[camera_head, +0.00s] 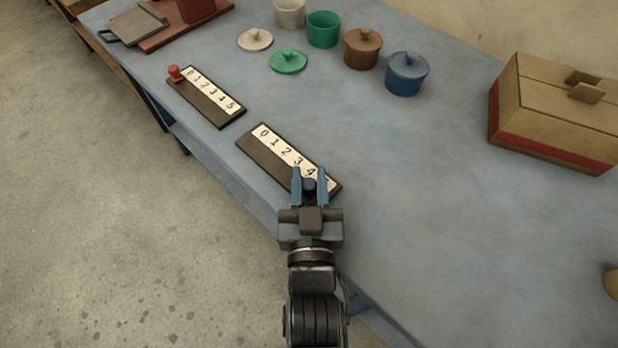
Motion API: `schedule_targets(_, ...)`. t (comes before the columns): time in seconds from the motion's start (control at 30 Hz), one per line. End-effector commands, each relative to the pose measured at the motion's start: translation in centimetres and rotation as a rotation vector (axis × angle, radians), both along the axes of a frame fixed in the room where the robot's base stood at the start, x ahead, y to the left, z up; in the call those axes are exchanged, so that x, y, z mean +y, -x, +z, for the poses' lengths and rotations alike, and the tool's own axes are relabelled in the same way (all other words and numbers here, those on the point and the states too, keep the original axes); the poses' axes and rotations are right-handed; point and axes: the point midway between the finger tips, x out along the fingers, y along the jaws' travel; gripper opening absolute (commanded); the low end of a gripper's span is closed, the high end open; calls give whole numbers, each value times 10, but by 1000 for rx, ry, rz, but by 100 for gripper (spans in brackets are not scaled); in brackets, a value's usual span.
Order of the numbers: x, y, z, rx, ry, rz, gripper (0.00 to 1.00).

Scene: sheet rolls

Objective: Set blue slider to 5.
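The blue slider's dark track (262,158) lies on the blue table, with a white scale strip (282,148) whose figures 0 to 4 can be read. My gripper (309,178) is over the high end of this track, its two blue-tinted fingers on either side of the dark blue knob (310,186). The knob is near or just past the 4. The fingers and knob hide the 5, so its exact setting cannot be read. Whether the fingers touch the knob is unclear.
A second slider track (205,103) with a red knob (175,74) at 0 lies farther back. Several pots and lids, including a blue pot (407,75), stand at the back. A cardboard box (555,115) stands at right. The table (430,200) right of my gripper is clear.

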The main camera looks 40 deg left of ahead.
Motion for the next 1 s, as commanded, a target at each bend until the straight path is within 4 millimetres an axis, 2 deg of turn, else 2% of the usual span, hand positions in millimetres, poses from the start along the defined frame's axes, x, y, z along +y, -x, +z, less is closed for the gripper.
schedule_targets(0.3, -1, -1, 0, 0, 0, -3, 0)
schedule_targets(0.33, -1, -1, 0, 0, 0, -3, 31)
schedule_targets(0.53, -1, -1, 0, 0, 0, -2, 50)
schedule_targets(0.8, -1, 1, 0, 1, -1, 0, 50)
schedule_targets(1.0, -7, 11, -1, 3, -2, 1, 50)
